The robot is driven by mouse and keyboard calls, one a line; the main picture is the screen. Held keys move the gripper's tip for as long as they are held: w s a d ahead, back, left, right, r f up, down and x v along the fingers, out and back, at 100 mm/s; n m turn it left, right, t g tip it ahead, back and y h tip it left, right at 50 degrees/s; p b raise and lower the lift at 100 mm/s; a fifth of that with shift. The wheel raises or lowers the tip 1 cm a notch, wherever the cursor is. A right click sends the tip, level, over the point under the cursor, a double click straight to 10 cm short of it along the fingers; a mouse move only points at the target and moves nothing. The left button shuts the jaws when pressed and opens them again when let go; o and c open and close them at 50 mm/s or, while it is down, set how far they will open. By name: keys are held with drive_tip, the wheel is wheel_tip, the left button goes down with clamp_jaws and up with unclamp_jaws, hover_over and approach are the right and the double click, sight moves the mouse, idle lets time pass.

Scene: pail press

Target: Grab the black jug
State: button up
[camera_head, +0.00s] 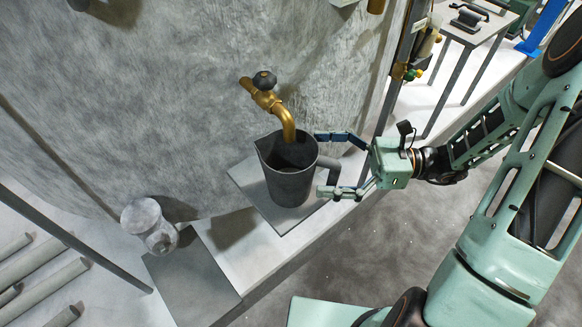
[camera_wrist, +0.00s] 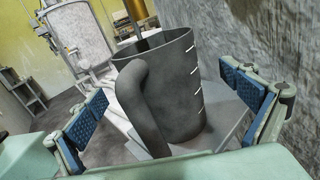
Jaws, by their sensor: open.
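The black jug (camera_head: 287,180) stands upright on a grey plate (camera_head: 245,176) on the ledge, below a brass tap. Its handle points right, toward my gripper (camera_head: 325,164). My gripper is open, with one finger behind and one in front of the handle side. In the wrist view the jug (camera_wrist: 180,95) stands between the two blue-padded fingers, its handle (camera_wrist: 140,100) facing the camera. Gaps show between the pads and the jug, and I see no contact. My gripper also shows in the wrist view (camera_wrist: 168,108).
The brass tap (camera_head: 268,100) hangs over the jug's mouth, its spout close to the rim. A large grey tank wall (camera_head: 170,80) rises behind. A grey cylindrical fitting (camera_head: 150,222) and a flat dark plate (camera_head: 193,280) are at the left on the ledge. A small table (camera_head: 465,35) stands upper right.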

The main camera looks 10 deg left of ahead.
sight(289, 169)
drive_tip(key=a, duration=0.2)
drive_tip(key=s+a, duration=0.1)
drive_tip(key=a, duration=0.2)
drive_tip(key=shift+a+f, duration=0.2)
drive_tip(key=shift+a, duration=0.05)
drive_tip(key=c, duration=1.4)
drive_tip(key=shift+c, duration=0.4)
drive_tip(key=shift+r, duration=0.15)
